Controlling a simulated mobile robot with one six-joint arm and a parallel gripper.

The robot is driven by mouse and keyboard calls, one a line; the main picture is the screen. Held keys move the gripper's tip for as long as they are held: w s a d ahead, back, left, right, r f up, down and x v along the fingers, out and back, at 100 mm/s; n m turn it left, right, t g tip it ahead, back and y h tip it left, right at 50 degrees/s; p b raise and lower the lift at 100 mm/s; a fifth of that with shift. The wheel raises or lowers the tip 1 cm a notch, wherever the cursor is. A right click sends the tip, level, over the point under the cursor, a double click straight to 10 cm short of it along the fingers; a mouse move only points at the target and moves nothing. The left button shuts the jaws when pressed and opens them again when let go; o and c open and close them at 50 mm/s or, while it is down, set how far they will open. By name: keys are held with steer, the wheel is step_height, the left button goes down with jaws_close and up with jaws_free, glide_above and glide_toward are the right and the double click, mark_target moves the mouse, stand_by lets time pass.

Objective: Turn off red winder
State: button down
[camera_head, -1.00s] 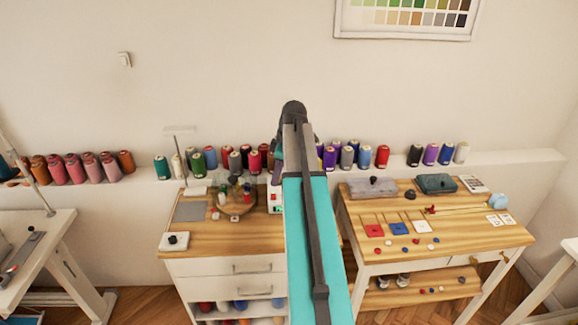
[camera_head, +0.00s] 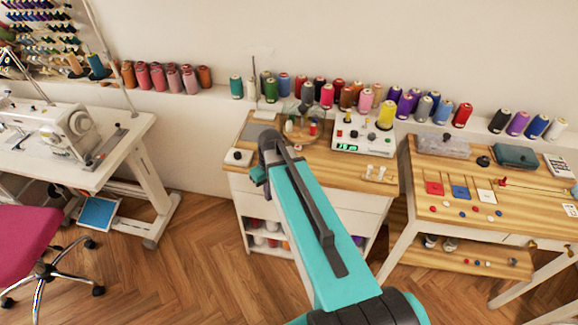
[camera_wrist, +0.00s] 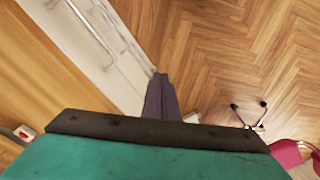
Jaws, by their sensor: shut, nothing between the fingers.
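The gripper is in front of the cabinet's left part, apart from the winder.
A small white box with a dark knob (camera_head: 238,157) sits at the cabinet's left front corner. A sewing table (camera_head: 120,150) and pink chair (camera_head: 30,240) are left; a button table (camera_head: 480,190) is right. Open floor lies between.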

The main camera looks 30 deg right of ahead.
steer(key=s+a+f+m+b, duration=0.1)
steer(key=s+a+f, duration=0.45)
steer(key=f, duration=0.25)
steer(key=s+a+f+g+b, duration=0.2)
steer(key=s+f+g+b, duration=0.1)
steer(key=s+f, duration=0.9)
steer(key=s+a+f+m+g+b, duration=0.1)
steer(key=s+f+b, duration=0.4)
steer(key=s+f, duration=0.8)
steer(key=shift+a+g+h, duration=0.4)
steer(key=shift+a+g, duration=0.1)
steer(key=shift+g, duration=0.4)
